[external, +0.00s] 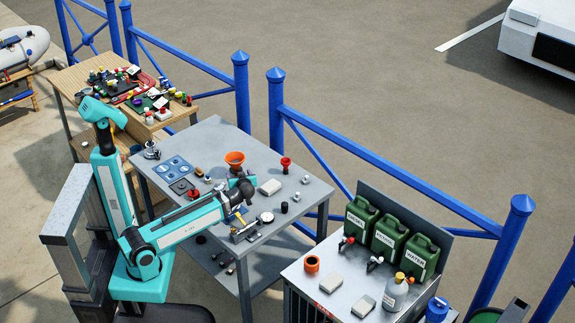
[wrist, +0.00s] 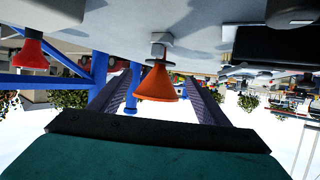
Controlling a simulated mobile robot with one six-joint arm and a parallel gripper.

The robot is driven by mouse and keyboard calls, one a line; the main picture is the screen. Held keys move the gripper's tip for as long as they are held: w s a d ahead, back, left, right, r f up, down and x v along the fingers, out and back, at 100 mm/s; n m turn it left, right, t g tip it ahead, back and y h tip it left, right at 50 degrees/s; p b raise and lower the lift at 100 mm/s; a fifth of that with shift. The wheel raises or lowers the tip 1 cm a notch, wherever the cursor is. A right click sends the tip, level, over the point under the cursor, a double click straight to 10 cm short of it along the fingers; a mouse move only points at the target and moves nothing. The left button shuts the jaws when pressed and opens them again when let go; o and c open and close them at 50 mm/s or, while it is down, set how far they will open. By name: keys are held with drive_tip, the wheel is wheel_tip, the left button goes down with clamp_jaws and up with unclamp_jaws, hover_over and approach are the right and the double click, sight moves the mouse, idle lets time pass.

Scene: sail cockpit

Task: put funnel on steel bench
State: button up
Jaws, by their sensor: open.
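An orange funnel (external: 235,157) stands on the grey metal table (external: 215,135) in the middle of the external view, wide end up. In the wrist view, which looks upside down, the funnel (wrist: 156,86) appears ahead, between the two fingers. My gripper (external: 240,182) is over the table, close to the funnel on its near side. Its fingers (wrist: 155,95) are apart with nothing clamped between them. A steel-topped bench (external: 335,300) with green jerrycans stands at the lower right. Which of the two grey surfaces is the steel bench is not labelled.
A smaller red funnel-shaped item (external: 286,162) stands to the right of the orange one, also in the wrist view (wrist: 30,55). A white block (external: 270,187) and several small parts crowd the table. Blue railings run behind.

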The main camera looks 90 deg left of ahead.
drive_tip(key=shift+d+r, duration=0.15)
drive_tip(key=shift+d, duration=0.15)
idle(0.4)
drive_tip(key=o, duration=0.7)
drive_tip(key=shift+o, duration=0.2)
drive_tip(key=shift+r, duration=0.1)
